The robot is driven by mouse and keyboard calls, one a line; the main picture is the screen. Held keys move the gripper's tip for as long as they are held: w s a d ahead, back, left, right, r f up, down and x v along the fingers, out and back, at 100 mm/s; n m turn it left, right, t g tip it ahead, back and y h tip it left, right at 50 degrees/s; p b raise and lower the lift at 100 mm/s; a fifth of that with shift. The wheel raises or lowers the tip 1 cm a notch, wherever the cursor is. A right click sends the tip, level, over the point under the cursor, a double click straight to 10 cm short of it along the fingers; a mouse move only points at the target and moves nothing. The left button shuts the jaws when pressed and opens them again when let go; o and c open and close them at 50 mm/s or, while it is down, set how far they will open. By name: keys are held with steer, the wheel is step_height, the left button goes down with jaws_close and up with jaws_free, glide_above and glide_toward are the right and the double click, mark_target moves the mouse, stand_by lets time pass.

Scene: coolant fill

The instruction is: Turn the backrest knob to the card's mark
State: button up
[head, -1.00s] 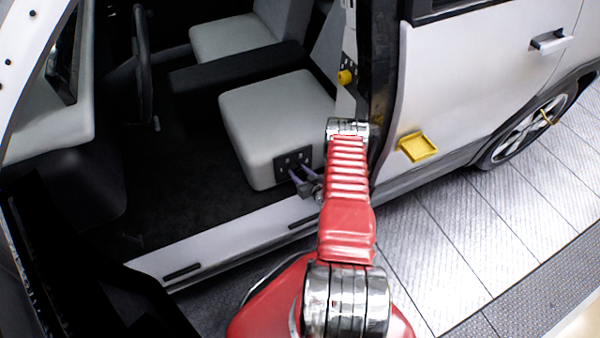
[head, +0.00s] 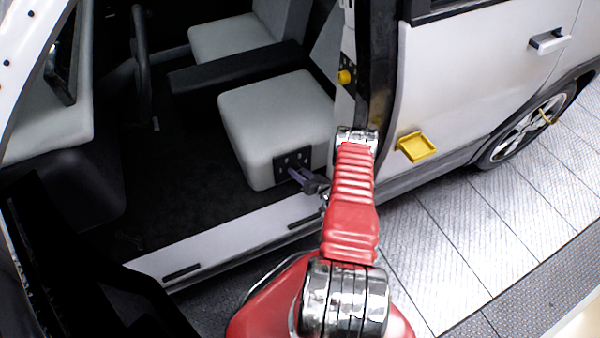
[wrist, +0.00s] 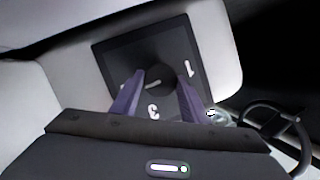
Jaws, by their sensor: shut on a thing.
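The backrest knob (wrist: 158,75) is a dark round knob on a dark square panel (wrist: 112,58) on the side of the grey seat. The panel also shows in the head view (head: 281,168). White numerals 1 and 3 show on the panel, and a short pale line shows at the knob. My gripper (wrist: 161,82) has its two purple fingers on either side of the knob, shut on it. In the head view my gripper (head: 299,176) reaches the panel from the right and covers part of it. I cannot make out a card in either view.
The grey seat cushion (head: 275,115) stands inside the open door frame. The white sill (head: 215,247) runs below it. A yellow tray (head: 416,146) sticks out from the car's side, and a yellow round part (head: 345,77) is on the pillar. The dark floor left of the seat is clear.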

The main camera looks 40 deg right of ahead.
steer(key=shift+d+r, duration=0.1)
steer(key=o, duration=1.1)
steer(key=shift+c, duration=0.2)
steer(key=shift+s, duration=0.1)
steer(key=v, duration=1.3)
steer(key=shift+s, duration=0.25)
steer(key=shift+s, duration=0.1)
